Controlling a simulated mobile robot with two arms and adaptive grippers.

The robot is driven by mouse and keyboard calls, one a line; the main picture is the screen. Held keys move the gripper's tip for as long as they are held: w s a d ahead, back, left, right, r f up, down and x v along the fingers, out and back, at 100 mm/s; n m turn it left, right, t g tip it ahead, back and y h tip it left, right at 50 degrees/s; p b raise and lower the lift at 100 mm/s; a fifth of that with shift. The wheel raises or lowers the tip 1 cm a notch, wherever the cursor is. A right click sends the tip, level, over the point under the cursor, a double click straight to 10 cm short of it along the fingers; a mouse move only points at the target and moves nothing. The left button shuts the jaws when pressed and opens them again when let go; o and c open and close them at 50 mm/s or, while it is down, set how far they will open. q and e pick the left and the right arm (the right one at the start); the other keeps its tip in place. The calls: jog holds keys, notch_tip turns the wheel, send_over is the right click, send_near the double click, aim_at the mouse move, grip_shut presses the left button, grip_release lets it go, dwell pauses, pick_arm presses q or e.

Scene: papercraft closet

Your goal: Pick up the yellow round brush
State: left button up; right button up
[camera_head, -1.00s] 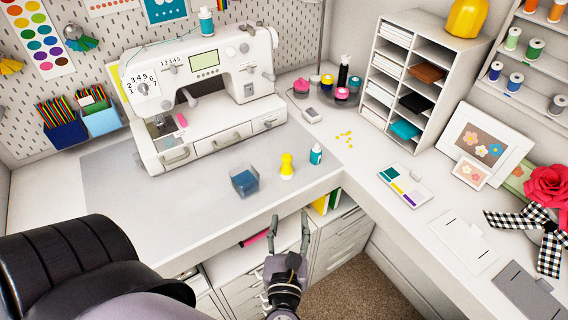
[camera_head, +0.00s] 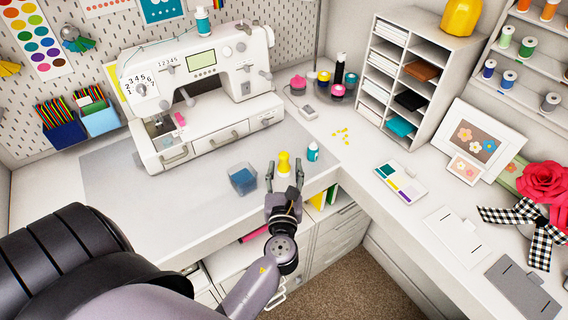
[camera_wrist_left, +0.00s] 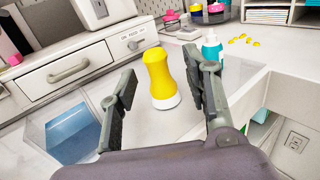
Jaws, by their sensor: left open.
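The yellow round brush (camera_head: 284,163) stands upright on the table near its front edge. It has a yellow body and a white base. My left gripper (camera_head: 284,176) is open, just in front of the brush. In the left wrist view the brush (camera_wrist_left: 160,80) shows beyond and between the two open fingers (camera_wrist_left: 162,95), with no visible contact. The right gripper does not show.
A blue clear box (camera_head: 242,181) is close on the left of the brush and a teal bottle (camera_head: 313,152) close on the right. The sewing machine (camera_head: 200,85) stands behind. The grey mat (camera_head: 115,190) at left is clear.

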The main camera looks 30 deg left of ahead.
aim_at(284, 163)
pick_arm(q)
jog(key=x, duration=0.4)
jog(key=shift+w+a+f, duration=0.15)
jog(key=shift+a+f, duration=0.15)
jog(key=shift+a, duration=0.05)
jog(key=shift+r, duration=0.1)
jog(key=shift+c, duration=0.2)
jog(key=shift+c, duration=0.6)
jog(key=c, duration=0.9)
notch_tip(284, 163, up, 20)
jog(key=p, duration=0.5)
